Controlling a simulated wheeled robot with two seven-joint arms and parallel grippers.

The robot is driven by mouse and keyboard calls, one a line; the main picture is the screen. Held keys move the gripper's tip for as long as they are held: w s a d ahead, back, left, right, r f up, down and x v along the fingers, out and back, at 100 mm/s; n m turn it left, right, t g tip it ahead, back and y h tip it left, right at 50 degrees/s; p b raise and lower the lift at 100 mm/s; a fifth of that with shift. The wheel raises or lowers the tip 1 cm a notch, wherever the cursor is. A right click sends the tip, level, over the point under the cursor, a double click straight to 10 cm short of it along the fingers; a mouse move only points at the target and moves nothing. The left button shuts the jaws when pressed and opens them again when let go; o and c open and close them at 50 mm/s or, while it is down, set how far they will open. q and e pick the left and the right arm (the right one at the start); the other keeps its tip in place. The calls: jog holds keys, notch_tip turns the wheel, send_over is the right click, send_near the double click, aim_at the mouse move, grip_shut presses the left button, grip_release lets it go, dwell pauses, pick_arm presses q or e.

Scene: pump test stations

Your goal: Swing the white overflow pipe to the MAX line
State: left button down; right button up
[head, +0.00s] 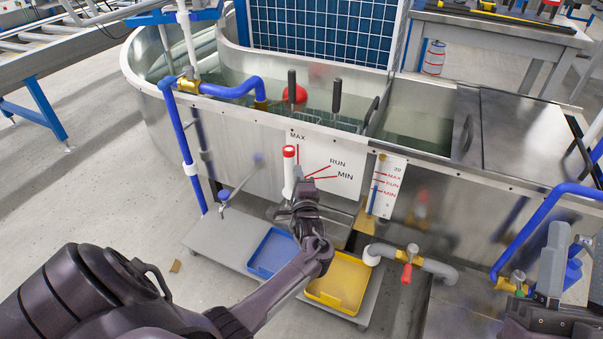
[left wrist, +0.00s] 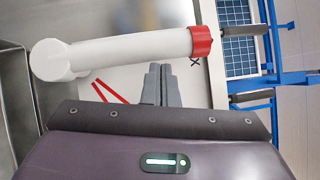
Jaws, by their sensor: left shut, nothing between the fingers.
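The white overflow pipe (head: 288,176) with a red end stands nearly upright in front of the white marked plate (head: 327,156), beside the MAX line and left of the RUN and MIN lines. In the left wrist view, the pipe (left wrist: 130,50) lies across the picture from its elbow to its red end (left wrist: 201,41). My left gripper (head: 297,174) is shut and empty, just right of the pipe; its fingertips also show below the pipe in the left wrist view (left wrist: 160,80). Whether they touch it is unclear. My right gripper (head: 553,260) shows partly at the right edge.
A steel tank (head: 235,140) with blue pipes stands behind. A second scale plate (head: 387,186) is to the right. Below are a blue tray (head: 270,252), a yellow tray (head: 340,280) and a grey drain pipe with a red-handled valve (head: 407,268). Floor at left is mostly clear.

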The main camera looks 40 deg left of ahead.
pick_arm(q)
jog(key=shift+a, duration=0.25)
pick_arm(e)
jog(key=shift+w+a+f+g+h, duration=0.15)
jog(key=shift+w+f+g, duration=0.2)
jog(key=shift+f, duration=0.3)
jog(key=shift+w+a+f+g+h, duration=0.2)
jog(key=shift+w+f+g, duration=0.15)
jog(key=shift+f, duration=0.3)
jog(key=shift+w+a+f+g+h, duration=0.15)
jog(key=shift+w+f+g, duration=0.2)
jog(key=shift+f, duration=0.3)
pick_arm(q)
jog(key=shift+r, duration=0.1)
pick_arm(e)
jog(key=shift+d, duration=0.15)
